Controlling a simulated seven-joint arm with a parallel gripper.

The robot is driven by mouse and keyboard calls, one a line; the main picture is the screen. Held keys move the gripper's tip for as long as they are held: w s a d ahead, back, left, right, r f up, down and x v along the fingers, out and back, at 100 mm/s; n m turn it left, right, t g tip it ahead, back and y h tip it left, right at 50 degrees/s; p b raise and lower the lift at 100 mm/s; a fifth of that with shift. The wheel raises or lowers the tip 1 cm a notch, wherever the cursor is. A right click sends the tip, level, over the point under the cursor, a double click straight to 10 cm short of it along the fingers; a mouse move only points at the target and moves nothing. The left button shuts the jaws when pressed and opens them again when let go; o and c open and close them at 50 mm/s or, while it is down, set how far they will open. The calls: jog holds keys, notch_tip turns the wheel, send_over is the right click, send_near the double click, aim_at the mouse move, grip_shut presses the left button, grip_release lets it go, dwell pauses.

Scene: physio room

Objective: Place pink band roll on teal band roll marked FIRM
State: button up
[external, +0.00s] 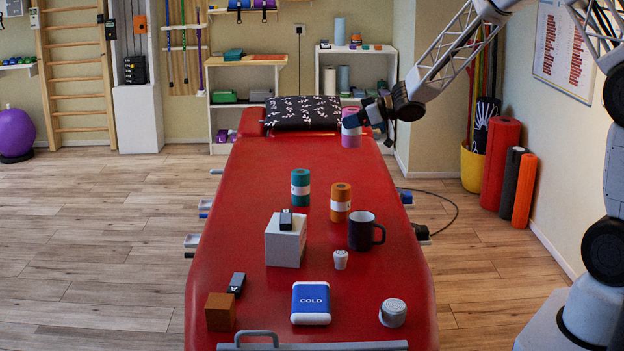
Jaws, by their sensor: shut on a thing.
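The pink band roll (351,134) has a pale label band and is held upright above the far part of the red table. My gripper (362,118) is shut on it, reaching in from the right. The teal band roll (300,188) stands upright on the table, lower and to the left of the pink roll. It has a white label band; its writing is too small to read. The pink roll is well apart from the teal roll. My fingertips are small and partly hidden in this view.
An orange band roll (340,202) stands close to the right of the teal roll. A dark mug (363,232), a white box (285,243) with a black block (286,220) on it, and a blue COLD pack (311,302) are nearer. The table's left side (240,200) is clear.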

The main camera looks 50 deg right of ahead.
jog(key=a+f+n+g+y, duration=0.2)
jog(key=a+f+n+y, duration=0.1)
jog(key=a+f, duration=0.2)
jog(key=shift+w+f, duration=0.2)
jog(key=shift+f, duration=0.35)
jog(key=shift+w, duration=0.1)
dwell(0.4)
jog(key=w+f, duration=0.1)
jog(key=w, duration=1.4)
jog(key=shift+w+f, duration=0.2)
jog(key=shift+w, duration=0.2)
jog(key=shift+a, duration=0.1)
jog(key=shift+f, duration=1.8)
jog(key=shift+f, duration=0.15)
